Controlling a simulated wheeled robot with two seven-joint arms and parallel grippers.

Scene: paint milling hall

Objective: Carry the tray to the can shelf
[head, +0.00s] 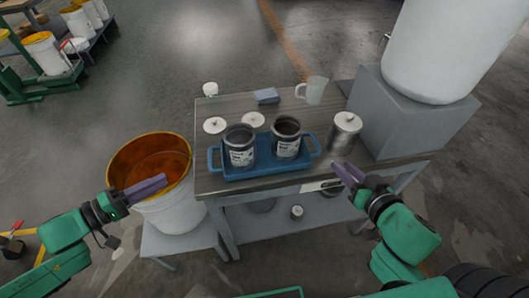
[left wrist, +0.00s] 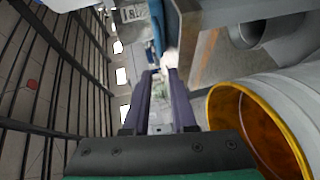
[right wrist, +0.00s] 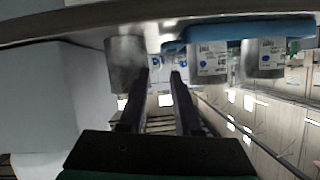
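The blue tray (head: 262,172) sits on the wooden-topped table (head: 375,163) near its front edge, with a loop handle at each end. It holds two dark open cans with white labels, a left can (head: 240,147) and a right can (head: 286,139). My left gripper (head: 164,181) is open and empty, left of the tray in front of the orange-lined bucket. My right gripper (head: 343,168) is open and empty at the table's front edge, right of and apart from the tray. The tray also shows in the right wrist view (right wrist: 225,28). I cannot identify the can shelf.
A lidded metal can (head: 345,132) stands right of the tray. White lids (head: 214,125), a blue block (head: 267,96) and a clear jug (head: 312,90) lie behind it. The bucket (head: 175,212) stands left; a large white drum (head: 440,45) on a grey block stands right.

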